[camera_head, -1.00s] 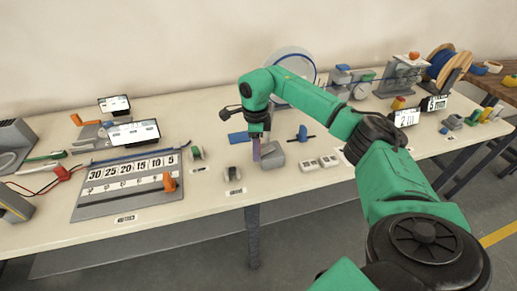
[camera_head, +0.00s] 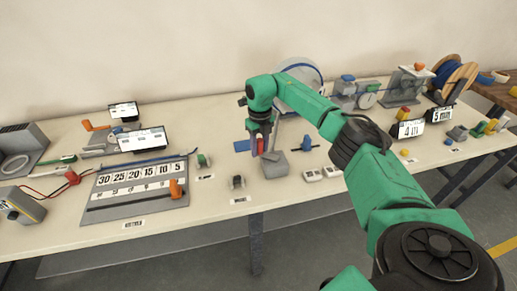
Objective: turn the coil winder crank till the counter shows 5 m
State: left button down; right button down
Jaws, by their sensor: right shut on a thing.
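The coil winder has a large pale disc with a blue rim (camera_head: 318,78) behind my right arm. A grey block (camera_head: 275,165) stands in front of it. My right gripper (camera_head: 260,148) points down beside this block and is shut on a small upright reddish handle, which I take to be the crank grip; the fingers hide most of it. The crank's arm is hard to make out. A dark-framed counter display (camera_head: 409,129) at the right shows a 4 with blurred marks after it. A second display (camera_head: 440,115) beside it shows a 5. My left gripper is not in view.
A number board (camera_head: 135,180) with an orange slider (camera_head: 176,189) lies at the left. Two tilted screens (camera_head: 139,138) stand behind it. A wooden spool with blue line (camera_head: 452,78) stands at the far right.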

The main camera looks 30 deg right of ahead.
jog(key=shift+w+d+f+m+p, duration=0.15)
jog(key=shift+d+m, duration=0.2)
jog(key=shift+m, duration=0.55)
jog(key=shift+w+d+m+p, duration=0.15)
jog(key=shift+d+m, duration=0.15)
jog(key=shift+m, duration=0.6)
jog(key=shift+s, duration=0.1)
jog(key=c, duration=0.7)
grip_release()
jog(key=shift+r, duration=0.2)
jog(key=shift+r, duration=0.3)
notch_tip(320, 180, up, 14)
jog(key=shift+a+f+b, duration=0.1)
jog(key=shift+b, duration=0.85)
